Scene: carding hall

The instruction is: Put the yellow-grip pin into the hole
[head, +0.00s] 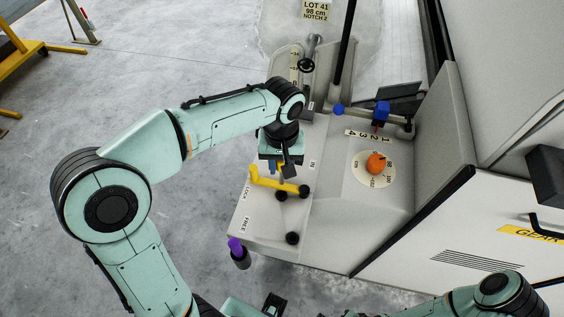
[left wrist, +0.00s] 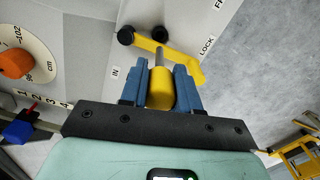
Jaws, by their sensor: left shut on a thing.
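My left gripper (head: 281,168) is over the front of the light grey panel (head: 262,222). In the left wrist view its two blue fingers (left wrist: 160,75) are shut on the yellow grip of the pin (left wrist: 160,92), one on each side. The pin's bare steel shank (left wrist: 160,58) points away from the gripper toward the yellow lever (left wrist: 188,64), and its end overlaps the lever in the picture. I cannot tell whether it touches. The hole cannot be made out.
The yellow lever (head: 265,181) lies between IN, LOCK and FREE labels, with black knobs (head: 292,238) near it. A purple-topped dark cylinder (head: 236,246) is at the panel's front edge. An orange dial knob (head: 376,164) and a blue block (head: 382,109) are to the right.

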